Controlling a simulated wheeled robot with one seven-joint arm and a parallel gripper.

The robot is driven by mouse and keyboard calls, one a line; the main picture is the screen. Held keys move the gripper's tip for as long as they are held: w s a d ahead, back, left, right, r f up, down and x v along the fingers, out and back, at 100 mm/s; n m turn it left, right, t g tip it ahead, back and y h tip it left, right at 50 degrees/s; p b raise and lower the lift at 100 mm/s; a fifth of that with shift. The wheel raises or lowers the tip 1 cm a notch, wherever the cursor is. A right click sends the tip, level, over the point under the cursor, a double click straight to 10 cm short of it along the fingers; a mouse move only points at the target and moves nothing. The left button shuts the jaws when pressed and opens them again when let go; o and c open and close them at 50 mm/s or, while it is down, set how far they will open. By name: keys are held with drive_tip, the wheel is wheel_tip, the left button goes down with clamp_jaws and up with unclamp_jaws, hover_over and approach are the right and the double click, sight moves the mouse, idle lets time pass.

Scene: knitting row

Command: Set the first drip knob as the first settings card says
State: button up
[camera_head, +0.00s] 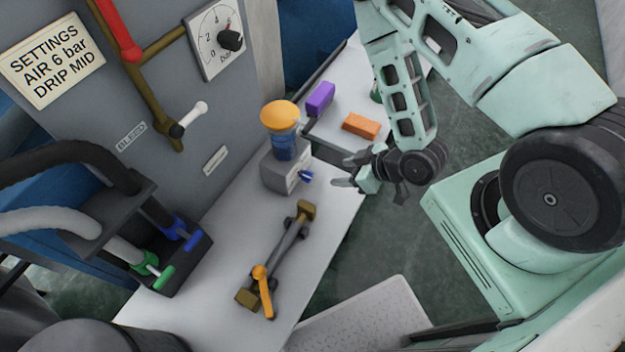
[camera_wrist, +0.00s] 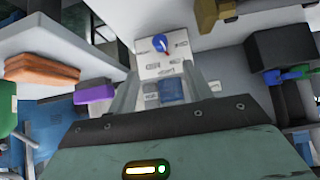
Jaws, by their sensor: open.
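The settings card (camera_head: 53,61) on the grey panel reads "SETTINGS AIR 6 bar DRIP MID". The drip knob (camera_head: 306,175) is a small blue knob on the front of a grey block (camera_head: 275,170) under a yellow-capped blue bowl (camera_head: 283,128). In the wrist view the drip knob (camera_wrist: 160,43) has a red mark toward its lower right, on a pale labelled plate (camera_wrist: 160,66); the labels are too blurred to read. My gripper (camera_head: 345,171) is open and empty, just right of the knob and apart from it. In the wrist view the knob lies ahead, between the lines of my fingers (camera_wrist: 162,88).
A dial with a black knob (camera_head: 230,39) and a red-handled lever (camera_head: 125,35) are on the panel. A brass-ended rod with an orange lever (camera_head: 263,285) lies on the bench (camera_head: 215,245). Purple (camera_head: 320,98) and orange (camera_head: 361,125) blocks sit on a shelf behind my gripper. Hoses are at left.

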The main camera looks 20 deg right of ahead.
drive_tip(key=b, duration=0.9)
approach(311, 176)
drive_tip(key=x, duration=0.4)
drive_tip(key=shift+s+d+f, duration=0.1)
drive_tip(key=shift+s+f, duration=0.1)
drive_tip(key=shift+p+x, duration=0.7)
drive_tip(key=shift+x, duration=1.95)
drive_tip(key=shift+w+r, duration=0.1)
drive_tip(key=shift+r, duration=0.05)
drive_tip(key=c, duration=1)
